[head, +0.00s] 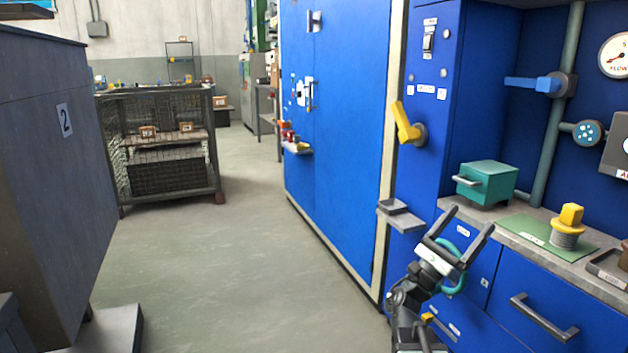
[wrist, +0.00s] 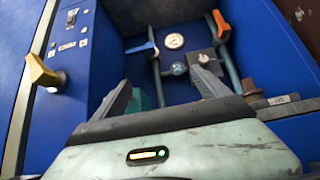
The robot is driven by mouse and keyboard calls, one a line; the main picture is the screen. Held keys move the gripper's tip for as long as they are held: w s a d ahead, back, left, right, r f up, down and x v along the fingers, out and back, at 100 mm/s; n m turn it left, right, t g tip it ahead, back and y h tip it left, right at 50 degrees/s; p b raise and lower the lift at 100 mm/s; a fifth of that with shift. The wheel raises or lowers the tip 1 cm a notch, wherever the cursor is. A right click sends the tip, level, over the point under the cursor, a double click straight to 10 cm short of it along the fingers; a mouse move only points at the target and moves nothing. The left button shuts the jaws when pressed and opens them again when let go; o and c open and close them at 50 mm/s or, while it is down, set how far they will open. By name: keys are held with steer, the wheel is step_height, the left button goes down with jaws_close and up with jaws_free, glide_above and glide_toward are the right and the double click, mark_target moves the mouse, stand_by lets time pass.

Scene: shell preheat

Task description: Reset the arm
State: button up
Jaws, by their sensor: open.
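My gripper (head: 460,229) is at the lower right of the head view, in front of the blue cabinet and beside the front edge of the workbench. Its two fingers point up and stand apart, with nothing between them. In the wrist view my gripper (wrist: 158,95) also shows with its fingers spread and empty, facing the blue panel. My arm rises from the bottom edge of the head view and touches nothing that I can see.
The grey bench top (head: 562,260) holds a teal box (head: 487,182) and a yellow-topped part (head: 568,226) on a green mat (head: 535,232). A yellow lever (head: 405,125) and small grey shelf (head: 399,215) stick out. The floor (head: 215,250) is clear; a wire cage (head: 160,178) stands beyond.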

steer(key=s+d+f+m+g+y+p, duration=0.2)
steer(key=d+f+m+g+y+p, duration=0.35)
steer(key=m+p, duration=0.2)
step_height(320, 180, down, 8)
steer(key=s+m+g+y+p, duration=0.2)
steer(key=m+g+y+p, duration=0.15)
steer(key=y, duration=0.25)
steer(key=s+a+f+m+g+y, duration=0.1)
steer(key=s+a+f+m+y, duration=0.1)
steer(key=a+f+m+y, duration=0.45)
steer(key=s+a+f+m+y, duration=0.1)
steer(key=a+f+y, duration=0.25)
steer(key=a, duration=0.55)
steer(key=s+a+f+m+g+y, duration=0.1)
steer(key=s+a+f+m+y, duration=0.1)
steer(key=a+f+m+y, duration=0.45)
step_height(320, 180, up, 40)
steer(key=a+n+h+p, duration=0.2)
steer(key=p, duration=3.7)
steer(key=shift+f+h, duration=0.25)
steer(key=shift+h, duration=0.05)
